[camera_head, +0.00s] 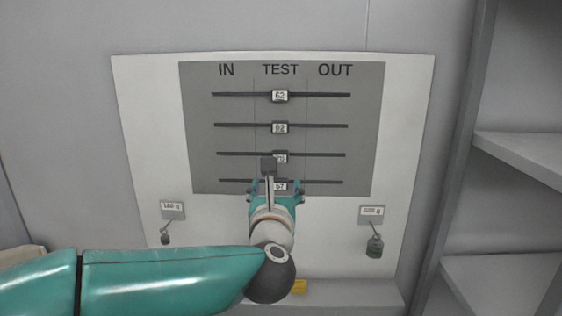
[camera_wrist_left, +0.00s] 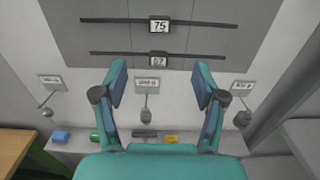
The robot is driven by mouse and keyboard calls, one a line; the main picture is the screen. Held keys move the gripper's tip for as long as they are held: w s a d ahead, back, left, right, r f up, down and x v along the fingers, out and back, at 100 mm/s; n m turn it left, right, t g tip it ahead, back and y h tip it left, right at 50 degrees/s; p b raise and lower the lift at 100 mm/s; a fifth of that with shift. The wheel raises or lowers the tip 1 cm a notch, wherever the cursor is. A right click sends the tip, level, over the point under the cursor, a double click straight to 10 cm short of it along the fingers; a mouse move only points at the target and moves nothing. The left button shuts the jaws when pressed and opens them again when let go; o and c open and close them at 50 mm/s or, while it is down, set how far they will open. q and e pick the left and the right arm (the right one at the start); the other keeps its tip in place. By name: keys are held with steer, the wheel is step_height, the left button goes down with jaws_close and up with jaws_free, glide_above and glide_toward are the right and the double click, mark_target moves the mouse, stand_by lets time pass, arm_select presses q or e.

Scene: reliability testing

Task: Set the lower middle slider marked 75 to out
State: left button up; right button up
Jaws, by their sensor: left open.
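The slider marked 75 (camera_wrist_left: 159,25) sits at the middle of its rail, under TEST, in the left wrist view. In the head view the slider 75 (camera_head: 281,158) is partly hidden by my left gripper. My left gripper (camera_head: 276,187) is in front of the lower part of the panel (camera_head: 350,110), below slider 75 and around the height of the slider marked 57 (camera_head: 280,187). In the left wrist view my left gripper (camera_wrist_left: 160,88) has its fingers wide apart with nothing between them. Slider 75 lies beyond the fingertips. My right gripper is not in view.
Sliders marked 62 (camera_head: 280,95) and 92 (camera_head: 279,128) sit mid-rail above. Labelled hanging items flank the panel below, at left (camera_head: 165,238) and right (camera_head: 375,245). A ledge (camera_wrist_left: 190,140) below holds small coloured objects. Shelves (camera_head: 520,150) stand at right.

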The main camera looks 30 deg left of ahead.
mark_target(280, 158)
arm_select(q)
steer(key=p+x, duration=0.5)
steer(key=x, duration=1)
steer(key=shift+w, duration=0.1)
steer(key=shift+w+a+f+p, duration=0.1)
steer(key=shift+w+a+p, duration=0.3)
steer(key=shift+w, duration=0.25)
steer(key=shift+d, duration=0.1)
jaws_close()
